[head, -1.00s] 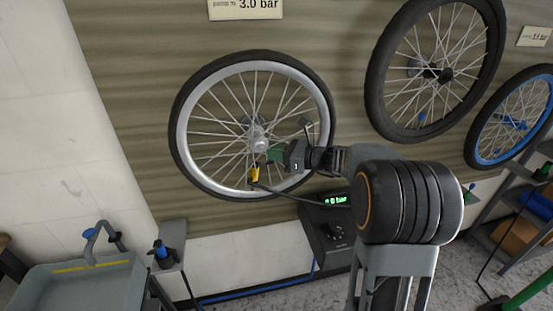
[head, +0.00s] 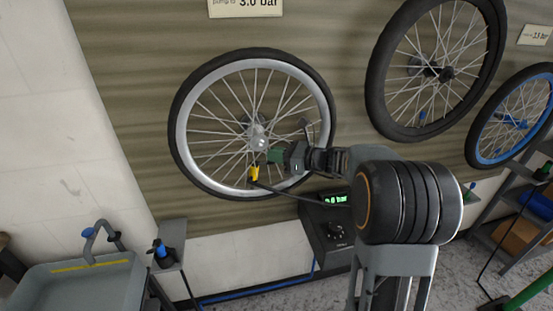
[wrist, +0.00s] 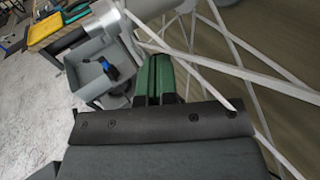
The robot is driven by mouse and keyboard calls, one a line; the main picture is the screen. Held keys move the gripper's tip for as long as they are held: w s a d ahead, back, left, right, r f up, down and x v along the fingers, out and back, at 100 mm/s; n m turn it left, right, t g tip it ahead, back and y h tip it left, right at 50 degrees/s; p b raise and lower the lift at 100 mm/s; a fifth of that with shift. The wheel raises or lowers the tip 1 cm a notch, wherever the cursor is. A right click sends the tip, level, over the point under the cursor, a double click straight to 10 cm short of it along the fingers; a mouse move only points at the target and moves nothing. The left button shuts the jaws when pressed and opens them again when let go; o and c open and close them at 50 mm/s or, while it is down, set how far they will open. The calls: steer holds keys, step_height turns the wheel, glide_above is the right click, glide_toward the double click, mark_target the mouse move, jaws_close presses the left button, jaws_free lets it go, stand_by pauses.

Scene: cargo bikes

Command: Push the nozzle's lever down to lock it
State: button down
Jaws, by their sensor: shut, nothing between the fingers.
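The yellow nozzle (head: 254,173) sits low among the spokes of the silver-rimmed wheel (head: 184,130), below its hub, with a dark hose running right from it. The lever's position is too small to tell. My gripper (head: 271,156) is just above and right of the nozzle, in front of the spokes. Its green fingers (wrist: 160,72) are shut with nothing between them. I cannot tell whether they touch the nozzle.
White spokes (wrist: 225,45) cross close to my fingers. The dark pump box (head: 328,237) with a green display stands below right. A grey sink (head: 80,285) is at lower left. Two more wheels (head: 375,85) (head: 482,150) hang at right on the striped wall panel.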

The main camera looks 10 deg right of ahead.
steer(key=shift+s+f+b, duration=0.1)
steer(key=shift+f+b, duration=0.6)
steer(key=shift+f, duration=0.8)
steer(key=shift+r, duration=0.1)
steer(key=p+v, duration=0.1)
steer(key=v, duration=0.8)
steer(key=shift+p, duration=0.35)
